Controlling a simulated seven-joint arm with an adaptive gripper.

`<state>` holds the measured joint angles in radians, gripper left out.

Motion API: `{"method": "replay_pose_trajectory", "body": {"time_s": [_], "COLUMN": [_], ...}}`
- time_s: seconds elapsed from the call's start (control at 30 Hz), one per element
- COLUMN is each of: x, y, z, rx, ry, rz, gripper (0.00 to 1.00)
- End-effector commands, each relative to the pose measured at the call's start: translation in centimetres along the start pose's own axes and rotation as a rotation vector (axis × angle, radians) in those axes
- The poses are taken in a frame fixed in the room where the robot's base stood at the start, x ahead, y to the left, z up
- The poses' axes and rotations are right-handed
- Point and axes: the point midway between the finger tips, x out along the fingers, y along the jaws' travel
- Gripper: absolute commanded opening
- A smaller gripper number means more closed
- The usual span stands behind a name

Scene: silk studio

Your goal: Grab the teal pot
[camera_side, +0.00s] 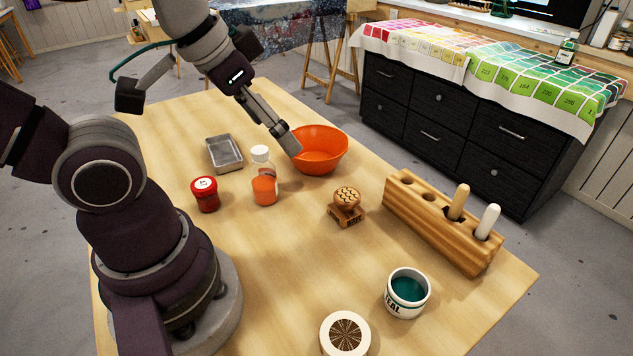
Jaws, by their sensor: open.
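The teal pot (407,294) is a small white pot with dark lettering and teal contents. It stands upright near the front right of the table, with its open top showing. My gripper (210,118) is at the upper left, above the far part of the table. One finger reaches down toward the orange bowl, and the other sticks out to the left. The gripper is open, with nothing seen between its fingers, and is well apart from the teal pot.
An orange bowl (320,152), a bottle with orange contents (264,188), a red jar (205,196) and a metal tray (224,154) stand at the back. A wooden stamp (346,205) is mid-table.

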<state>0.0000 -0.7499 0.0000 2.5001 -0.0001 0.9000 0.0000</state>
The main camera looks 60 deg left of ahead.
Motion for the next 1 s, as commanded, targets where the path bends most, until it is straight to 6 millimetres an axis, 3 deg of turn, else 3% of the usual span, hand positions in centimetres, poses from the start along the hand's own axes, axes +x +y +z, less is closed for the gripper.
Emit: {"method": "replay_pose_trajectory", "body": {"time_s": [0.33, 0.47, 0.57, 0.7, 0.9, 1.0], "x": [0.0, 0.4, 1.8, 5.4, 11.2, 13.0], "y": [0.0, 1.1, 3.4, 7.9, 14.1, 15.7], "z": [0.0, -1.5, -3.8, -6.0, -5.4, -4.5], "rx": [0.003, 0.124, 0.349, 0.705, 1.122, 1.234], "ry": [-0.001, -0.053, -0.137, -0.255, -0.377, -0.408], "rz": [0.001, 0.029, 0.082, 0.168, 0.277, 0.308], "gripper": [0.89, 0.89, 0.89, 0.89, 0.89, 0.89]}}
